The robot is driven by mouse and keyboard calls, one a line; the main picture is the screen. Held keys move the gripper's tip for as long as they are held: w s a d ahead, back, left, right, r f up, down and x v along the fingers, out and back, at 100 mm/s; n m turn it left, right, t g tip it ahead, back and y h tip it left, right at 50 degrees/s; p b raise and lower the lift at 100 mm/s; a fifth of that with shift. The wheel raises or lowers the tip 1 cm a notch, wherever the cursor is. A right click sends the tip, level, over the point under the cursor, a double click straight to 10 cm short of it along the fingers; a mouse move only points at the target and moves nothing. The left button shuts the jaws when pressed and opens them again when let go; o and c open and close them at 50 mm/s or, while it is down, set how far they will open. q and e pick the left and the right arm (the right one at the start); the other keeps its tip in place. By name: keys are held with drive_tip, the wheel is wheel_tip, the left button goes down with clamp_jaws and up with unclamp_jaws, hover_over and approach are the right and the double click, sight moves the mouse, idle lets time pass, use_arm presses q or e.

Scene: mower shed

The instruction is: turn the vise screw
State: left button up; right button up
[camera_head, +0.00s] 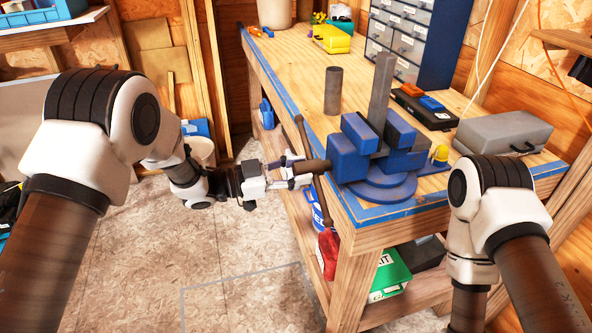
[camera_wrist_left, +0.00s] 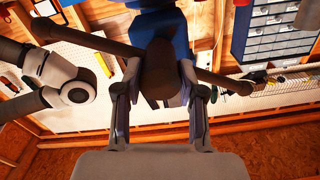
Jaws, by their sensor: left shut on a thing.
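The blue vise (camera_head: 375,150) is fixed at the near corner of the workbench, with a grey bar (camera_head: 380,88) standing upright at its jaws. Its dark brown screw (camera_head: 315,166) sticks out to the left, and a thin handle bar (camera_head: 301,132) crosses the screw's end. My left gripper (camera_head: 294,172) reaches in from the left and is shut on the screw's end. In the left wrist view the fingers (camera_wrist_left: 160,100) sit on both sides of the round screw head (camera_wrist_left: 160,72), with the handle bar (camera_wrist_left: 100,43) slanting across. My right gripper is out of view.
The wooden workbench (camera_head: 285,80) also carries a grey cylinder (camera_head: 333,90), a grey toolbox (camera_head: 503,132), a drawer cabinet (camera_head: 405,35) and a small yellow item (camera_head: 440,154). A green box (camera_head: 388,276) stands on the shelf below. The floor to the left is mostly clear.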

use_arm(q)
drive_tip(key=shift+r, duration=0.15)
drive_tip(key=o, duration=0.9)
drive_tip(key=shift+o, duration=1.1)
drive_tip(key=shift+w+d, duration=0.1)
drive_tip(key=shift+d, duration=0.15)
drive_tip(key=shift+a, duration=0.1)
drive_tip(key=v, duration=1.1)
drive_tip(key=shift+a, duration=0.35)
